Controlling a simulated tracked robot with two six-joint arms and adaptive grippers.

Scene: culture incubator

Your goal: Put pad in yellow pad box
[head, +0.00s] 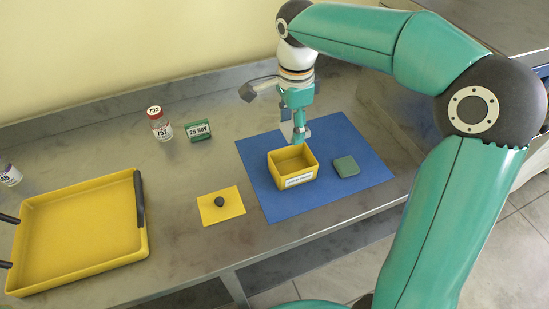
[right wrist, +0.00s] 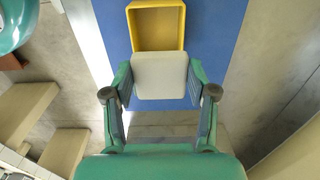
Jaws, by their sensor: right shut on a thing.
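My right gripper (head: 301,132) is shut on a pale grey-white pad (right wrist: 160,75), whose two sides lie between the fingers in the right wrist view. In the head view the pad (head: 287,130) is partly hidden by the gripper. The open yellow pad box (head: 298,181) stands on a blue mat (head: 262,187), with a white label on its front. The gripper and pad are at the box's far side, above the mat. In the right wrist view the pad overlaps the near edge of the box (right wrist: 183,25); the inside seen there looks empty. My left gripper is not in view.
A green pad (head: 345,166) lies on the mat right of the box. A yellow tray (head: 80,238), a vial (head: 160,125) and a green date block (head: 199,131) are farther left.

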